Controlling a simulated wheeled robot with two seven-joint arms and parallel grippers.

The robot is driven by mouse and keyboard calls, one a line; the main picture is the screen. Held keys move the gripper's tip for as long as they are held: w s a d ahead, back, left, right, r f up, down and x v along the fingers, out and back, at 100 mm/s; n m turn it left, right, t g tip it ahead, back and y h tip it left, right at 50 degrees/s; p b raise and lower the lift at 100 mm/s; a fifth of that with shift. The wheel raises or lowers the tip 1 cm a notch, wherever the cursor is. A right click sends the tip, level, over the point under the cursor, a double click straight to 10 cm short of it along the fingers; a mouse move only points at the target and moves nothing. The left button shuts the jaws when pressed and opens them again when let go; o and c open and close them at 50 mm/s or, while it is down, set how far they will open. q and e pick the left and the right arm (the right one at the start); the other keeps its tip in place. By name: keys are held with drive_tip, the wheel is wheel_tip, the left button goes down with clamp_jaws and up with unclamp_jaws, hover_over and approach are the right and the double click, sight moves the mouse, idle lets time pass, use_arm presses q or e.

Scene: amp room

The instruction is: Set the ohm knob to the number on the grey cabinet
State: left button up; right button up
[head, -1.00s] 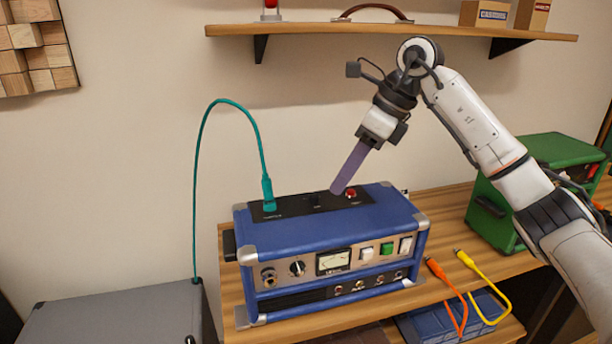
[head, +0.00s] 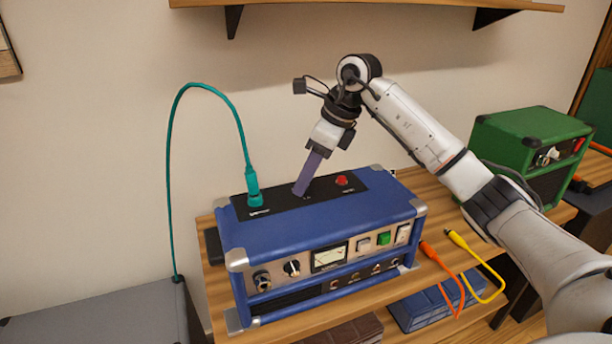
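A blue amp (head: 330,222) with silver corners stands on the wooden table. Its black top panel (head: 277,208) bears a red button (head: 341,181) and a plugged-in teal cable (head: 252,188). My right gripper (head: 301,190) points down at the middle of this panel. Its purple fingers overlap in this view, so I cannot tell whether they are open or shut. They cover the spot of a small dark knob, which is hidden now; I cannot read its label. The grey cabinet (head: 110,317) is at the lower left; no number shows on its visible part. My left gripper is out of view.
The amp's front has a black knob (head: 292,268), a meter (head: 328,258) and switches. Orange (head: 440,272) and yellow (head: 478,262) cables lie to its right. A green amp (head: 520,145) stands at the right. A wall shelf (head: 390,4) runs above. The teal cable arches left of my gripper.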

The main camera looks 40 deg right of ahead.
drive_tip(key=shift+w+a+f, duration=0.1)
drive_tip(key=shift+f, duration=0.2)
clamp_jaws()
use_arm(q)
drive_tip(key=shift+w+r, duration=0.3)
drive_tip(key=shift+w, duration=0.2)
